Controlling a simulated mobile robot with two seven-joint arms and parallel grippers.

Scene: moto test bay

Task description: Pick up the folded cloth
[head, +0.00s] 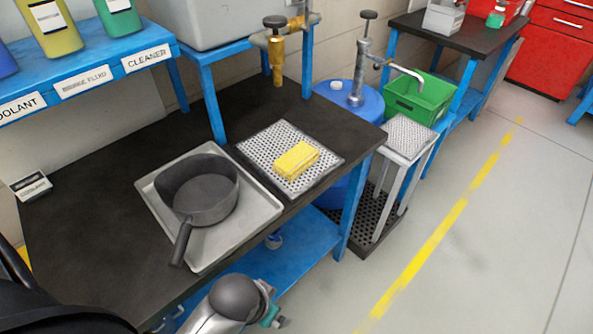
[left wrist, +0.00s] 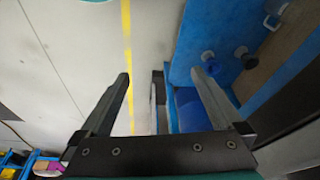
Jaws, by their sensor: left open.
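The yellow folded cloth (head: 297,158) lies flat on a perforated grey plate (head: 257,153) on the dark bench top, right of the pan, in the head view. Nothing holds it. My left gripper (left wrist: 160,76) shows in the left wrist view with its two fingers wide apart and nothing between them. Floor and a blue lower shelf show beyond the fingers. The cloth is not in the left wrist view. In the head view, part of my arm shows at the bottom, below the bench front edge, but no fingertips are visible. My right gripper is not in view.
A dark pan (head: 205,192) with its handle toward the front sits on a grey tray (head: 254,226). A brass tap (head: 277,55) hangs above the bench behind the cloth. A shelf of bottles (head: 120,53) stands at back left. Bare bench (head: 90,220) lies left of the tray.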

